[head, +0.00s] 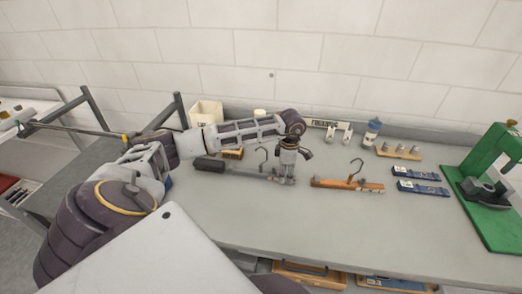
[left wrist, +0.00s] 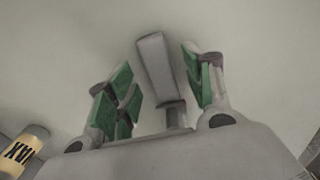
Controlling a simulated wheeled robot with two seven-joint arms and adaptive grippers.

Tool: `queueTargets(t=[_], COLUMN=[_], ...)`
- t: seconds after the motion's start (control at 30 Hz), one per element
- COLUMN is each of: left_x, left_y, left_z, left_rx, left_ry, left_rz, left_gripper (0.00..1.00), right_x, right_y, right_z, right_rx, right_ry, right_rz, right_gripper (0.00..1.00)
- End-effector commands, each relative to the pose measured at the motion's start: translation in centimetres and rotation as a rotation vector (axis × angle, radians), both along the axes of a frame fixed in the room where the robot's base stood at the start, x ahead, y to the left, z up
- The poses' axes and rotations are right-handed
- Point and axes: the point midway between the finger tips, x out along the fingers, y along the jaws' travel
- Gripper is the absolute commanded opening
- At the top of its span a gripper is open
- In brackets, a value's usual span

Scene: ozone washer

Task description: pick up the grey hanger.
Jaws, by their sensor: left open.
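The grey hanger (head: 243,171) lies on the grey table, with a dark block-like left end and a thin hook standing up. My left gripper (head: 287,179) points down over its right end and hides part of it. In the left wrist view, a grey piece of the hanger (left wrist: 153,62) stands between the green-padded fingers, with gaps on both sides. The left gripper is open and not clamped on it. My right gripper is not in view.
An orange-brown hanger (head: 345,184) lies to the right. A cream bin (head: 206,112) stands behind. The table's front middle is clear.

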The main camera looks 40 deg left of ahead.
Motion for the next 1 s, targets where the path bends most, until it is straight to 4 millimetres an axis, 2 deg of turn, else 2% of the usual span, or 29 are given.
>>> queueTargets(t=[0.2, 0.63, 1.0], left_x=[-0.04, -0.02, -0.02], left_y=[-0.06, -0.04, -0.03], left_z=[-1.03, -1.04, -1.02], left_rx=[-0.001, 0.0, 0.0], left_ry=[0.001, 0.0, 0.0], left_rz=[-0.001, -0.001, 0.0], left_gripper=[0.52, 0.51, 0.03], right_x=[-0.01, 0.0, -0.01], right_y=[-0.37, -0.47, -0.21], right_z=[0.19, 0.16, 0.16], right_rx=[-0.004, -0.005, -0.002], right_ry=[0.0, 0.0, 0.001], right_rz=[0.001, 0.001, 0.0], right_gripper=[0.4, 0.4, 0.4])
